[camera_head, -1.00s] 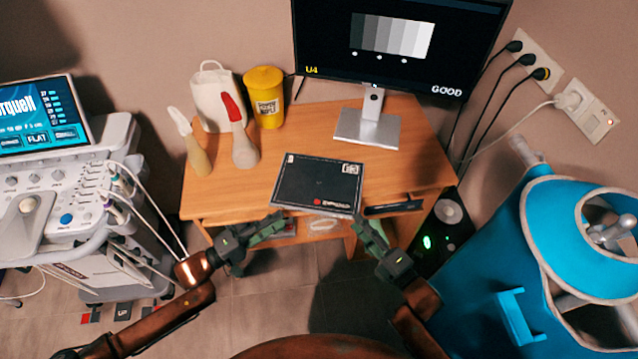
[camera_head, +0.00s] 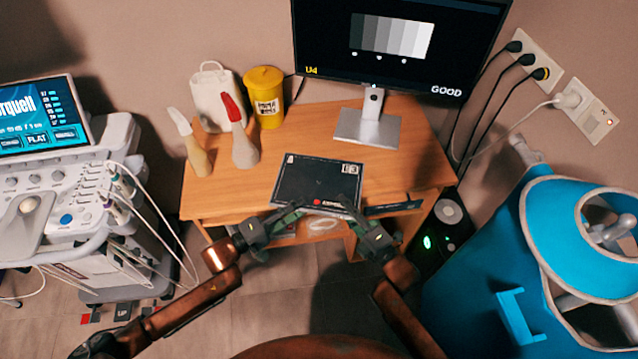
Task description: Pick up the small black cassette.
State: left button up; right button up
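The small black cassette (camera_head: 318,180) is a flat dark panel with white and red marks. It lies on the wooden desk (camera_head: 225,190) near its front edge, in the head view. My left gripper (camera_head: 298,211) is at the cassette's front left corner; its fingers overlap in this view, so their gap is unclear. My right gripper (camera_head: 340,202) is at the front right corner, its fingers spread apart and overlapping the cassette's front edge in the picture. I cannot tell whether either gripper touches the cassette. The cassette still appears to lie flat on the desk.
A monitor (camera_head: 398,45) on a silver stand (camera_head: 368,130) is behind the cassette. Two bottles (camera_head: 240,140), a yellow tub (camera_head: 265,95) and a white container (camera_head: 215,95) stand at the desk's back left. An ultrasound console (camera_head: 60,195) is left; a blue machine (camera_head: 480,265) is right.

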pick_arm(q)
jog(key=shift+c, duration=0.4)
pick_arm(e)
jog(key=shift+c, duration=0.4)
pick_arm(q)
grip_shut()
pick_arm(e)
grip_shut()
